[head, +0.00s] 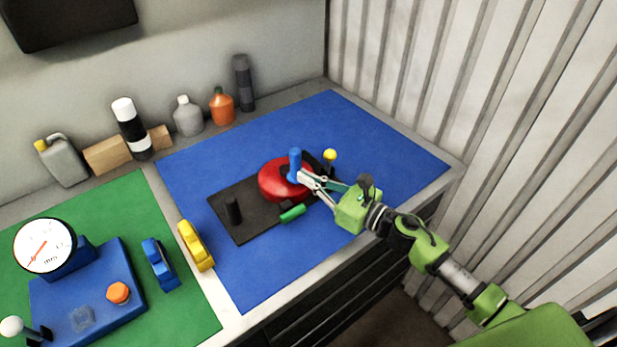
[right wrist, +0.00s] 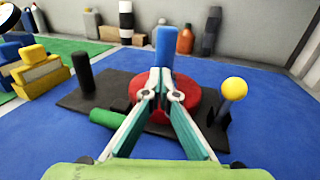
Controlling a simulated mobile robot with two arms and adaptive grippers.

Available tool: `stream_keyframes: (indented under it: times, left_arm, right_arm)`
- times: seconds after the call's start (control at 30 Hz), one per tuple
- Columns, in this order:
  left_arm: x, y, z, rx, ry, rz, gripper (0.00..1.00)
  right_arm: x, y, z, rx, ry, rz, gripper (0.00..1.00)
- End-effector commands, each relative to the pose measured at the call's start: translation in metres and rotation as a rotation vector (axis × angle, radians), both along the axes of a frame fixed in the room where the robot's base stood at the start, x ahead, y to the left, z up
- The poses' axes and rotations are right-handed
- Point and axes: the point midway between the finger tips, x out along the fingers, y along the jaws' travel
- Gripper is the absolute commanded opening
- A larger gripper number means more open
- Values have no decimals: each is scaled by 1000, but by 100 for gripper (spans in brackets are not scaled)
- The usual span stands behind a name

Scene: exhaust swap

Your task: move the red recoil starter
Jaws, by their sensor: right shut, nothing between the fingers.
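The red recoil starter (head: 274,182) is a round red disc with an upright blue handle (head: 295,160) on it. It sits on a dark plate (head: 238,233) on the blue mat. In the right wrist view the red disc (right wrist: 188,97) lies behind my fingers and the blue handle (right wrist: 164,46) rises just beyond the fingertips. My right gripper (head: 301,174) is shut and empty, its tips right by the handle's base. It also shows in the right wrist view (right wrist: 161,72). I cannot tell whether the tips touch the handle. My left gripper is not in view.
A yellow-knobbed lever (head: 330,155) and a green cylinder (head: 292,214) flank the starter. A black post (head: 233,210) stands on the plate. A yellow block (head: 196,246) sits at the mat's left edge. Bottles line the back wall. The blue mat's right side is clear.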

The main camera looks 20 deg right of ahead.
Motion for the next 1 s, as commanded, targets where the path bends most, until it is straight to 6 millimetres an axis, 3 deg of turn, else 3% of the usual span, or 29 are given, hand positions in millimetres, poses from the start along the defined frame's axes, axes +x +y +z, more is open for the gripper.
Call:
stream_keyframes:
  times: [0.17, 0.8, 1.0]
  left_arm:
    - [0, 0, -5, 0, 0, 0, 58]
    - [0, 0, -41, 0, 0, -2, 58]
    - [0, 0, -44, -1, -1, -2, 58]
  right_arm:
    - [13, 8, 0, 0, -4, 0, 0]
    - [123, 85, -1, 1, -3, 1, 0]
    - [134, 94, 0, 1, -1, 1, 0]
